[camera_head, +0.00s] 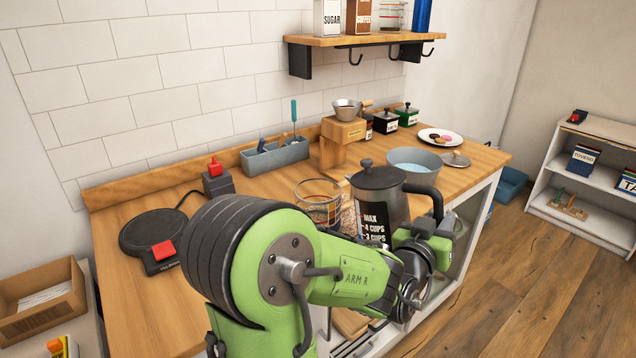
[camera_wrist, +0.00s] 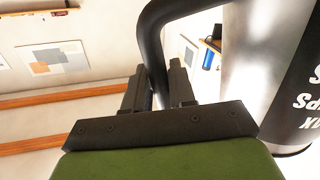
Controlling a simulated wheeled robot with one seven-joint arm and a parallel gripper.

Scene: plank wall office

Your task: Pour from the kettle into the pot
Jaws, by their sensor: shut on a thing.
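The kettle (camera_head: 378,192) is a grey metal jug with a black lid, a black handle and a dark panel of cup marks. It looks upright in the head view; my arm hides its base, so I cannot tell whether it touches the counter. My gripper (camera_head: 436,232) is shut on the kettle's handle at the right side. In the wrist view the black handle (camera_wrist: 150,40) passes between the fingers (camera_wrist: 158,88), with the kettle's shiny body (camera_wrist: 265,60) at right. The pot (camera_head: 437,164), grey with a pale blue inside, stands open just behind the kettle.
A lid (camera_head: 456,159) lies right of the pot. A glass vessel (camera_head: 318,205) stands close left of the kettle. A plate (camera_head: 430,137), jars, a wooden stand (camera_head: 343,140) and a tool tray (camera_head: 275,160) line the back. A black burner (camera_head: 152,230) sits at left.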

